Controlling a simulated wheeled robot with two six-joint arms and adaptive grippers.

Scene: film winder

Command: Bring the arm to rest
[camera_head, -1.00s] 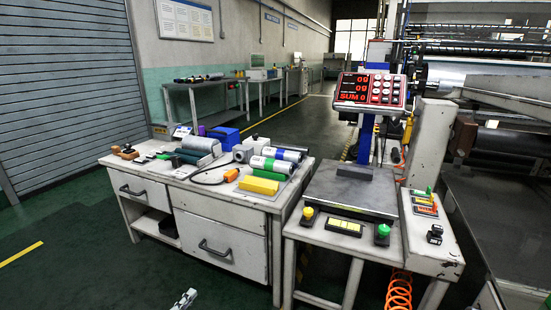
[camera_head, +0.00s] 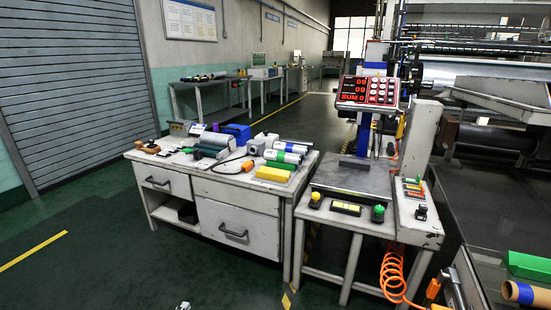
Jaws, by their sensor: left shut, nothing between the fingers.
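Only the tip of my left gripper (camera_head: 183,305) shows, at the bottom edge of the head view, left of the middle. It is shut and empty, low over the dark green floor in front of the white workbench (camera_head: 245,196), apart from it. The rest of my left arm is out of the frame. My right gripper is not in view.
The workbench holds rolls (camera_head: 284,156), a yellow block (camera_head: 272,174) and a blue box (camera_head: 237,133). Right of it stands a scale (camera_head: 350,178) with a red display (camera_head: 367,91). An orange coiled hose (camera_head: 393,275) hangs below. Floor at left is clear.

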